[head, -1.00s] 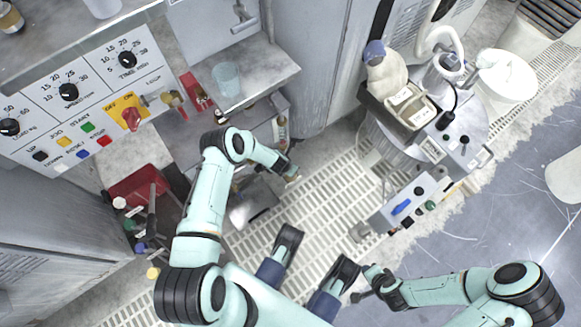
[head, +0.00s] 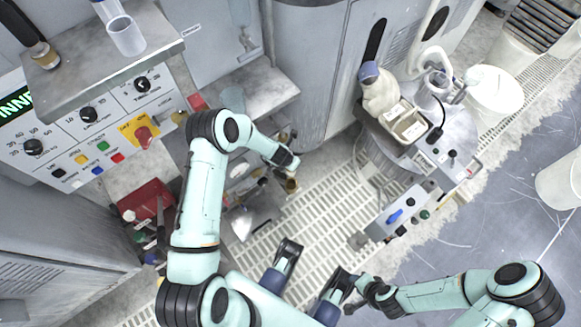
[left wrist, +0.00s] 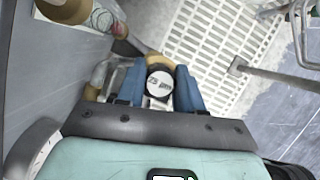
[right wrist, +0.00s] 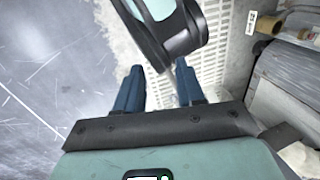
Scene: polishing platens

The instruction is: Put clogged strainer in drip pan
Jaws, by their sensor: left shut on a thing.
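My left gripper (head: 290,167) is shut on a small brownish part (head: 292,185), probably the clogged strainer. My right gripper (right wrist: 158,85) is open and empty.
A red bin with tools (head: 143,200) stands at the left. The control panel (head: 90,135) and a metal ledge (head: 268,85) are behind my left arm. A round machine with bottles (head: 400,165) stands at the right. Slatted floor (head: 335,200) between is open.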

